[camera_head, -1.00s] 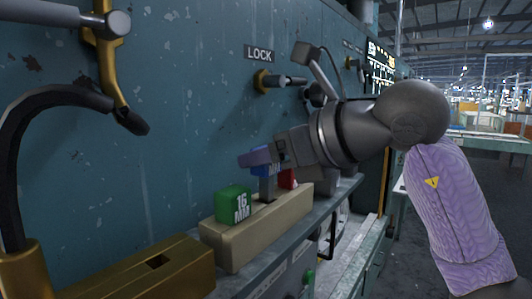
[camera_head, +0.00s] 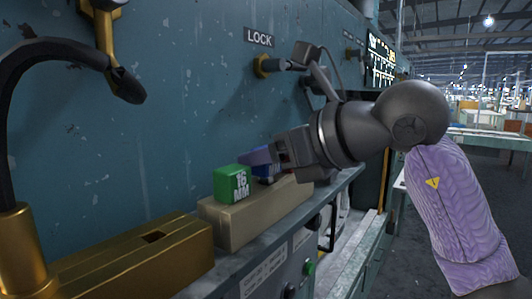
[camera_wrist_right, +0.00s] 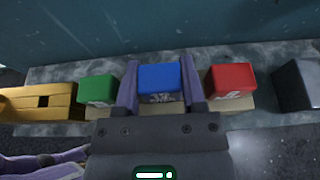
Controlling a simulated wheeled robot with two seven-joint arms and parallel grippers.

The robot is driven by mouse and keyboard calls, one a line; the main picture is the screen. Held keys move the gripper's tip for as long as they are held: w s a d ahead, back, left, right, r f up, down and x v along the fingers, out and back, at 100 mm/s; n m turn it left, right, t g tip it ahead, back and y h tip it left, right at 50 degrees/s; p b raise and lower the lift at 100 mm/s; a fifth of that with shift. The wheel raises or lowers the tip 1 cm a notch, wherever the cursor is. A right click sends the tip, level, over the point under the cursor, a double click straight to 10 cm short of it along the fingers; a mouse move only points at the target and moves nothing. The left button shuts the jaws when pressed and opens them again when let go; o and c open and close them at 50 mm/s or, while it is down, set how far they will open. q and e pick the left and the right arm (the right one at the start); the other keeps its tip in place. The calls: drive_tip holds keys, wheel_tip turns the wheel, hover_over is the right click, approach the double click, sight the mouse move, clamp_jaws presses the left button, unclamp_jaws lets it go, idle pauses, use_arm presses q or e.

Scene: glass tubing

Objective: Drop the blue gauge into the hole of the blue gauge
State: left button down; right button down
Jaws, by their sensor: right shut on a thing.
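The blue gauge (camera_wrist_right: 160,77) is between the two fingers of my right gripper (camera_wrist_right: 160,90) in the right wrist view. In the head view the gripper (camera_head: 262,158) hides most of the blue gauge (camera_head: 264,171). The gauge is upright, low at the beige holder block (camera_head: 230,228), between the green gauge (camera_head: 232,184) and the red gauge (camera_wrist_right: 232,79). The holder's hole under the blue gauge is hidden, and I cannot see its shank. My left gripper is not in view.
The green 16 MM gauge stands in the holder's left end. A brass block (camera_head: 120,262) with a square hole lies to the left, beside a black curved hose (camera_head: 45,52). The teal machine wall (camera_head: 190,110) with a LOCK knob rises close behind.

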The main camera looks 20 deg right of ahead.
drive_tip(key=shift+f+b, duration=0.35)
drive_tip(key=shift+f, duration=0.15)
drive_tip(key=shift+c, duration=0.5)
unclamp_jaws()
